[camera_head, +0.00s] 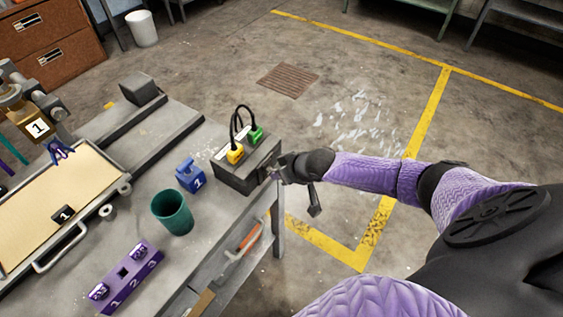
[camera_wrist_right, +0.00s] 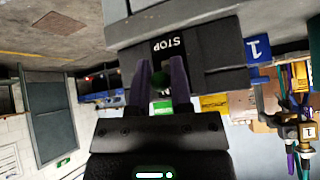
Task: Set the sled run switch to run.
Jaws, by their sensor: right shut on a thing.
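The dark grey control box (camera_head: 236,178) stands at the right edge of the bench, with a yellow plug and a green plug on top. My right gripper (camera_head: 276,173) is at the box's right-hand face. In the right wrist view, the box face (camera_wrist_right: 205,58) carries an upside-down STOP label (camera_wrist_right: 167,45). My right gripper (camera_wrist_right: 161,80) has its two purple fingers closed around a small dark switch lever (camera_wrist_right: 160,80) below that label. A green patch shows behind the lever; the switch's exact position is hard to tell. My left gripper is not in view.
On the bench are a blue block marked 1 (camera_head: 190,176), a teal cup (camera_head: 172,212), a purple numbered block (camera_head: 126,276) and a framed tan board (camera_head: 75,195). An orange-handled tool (camera_head: 243,241) lies on the lower shelf. The floor right of the bench is clear.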

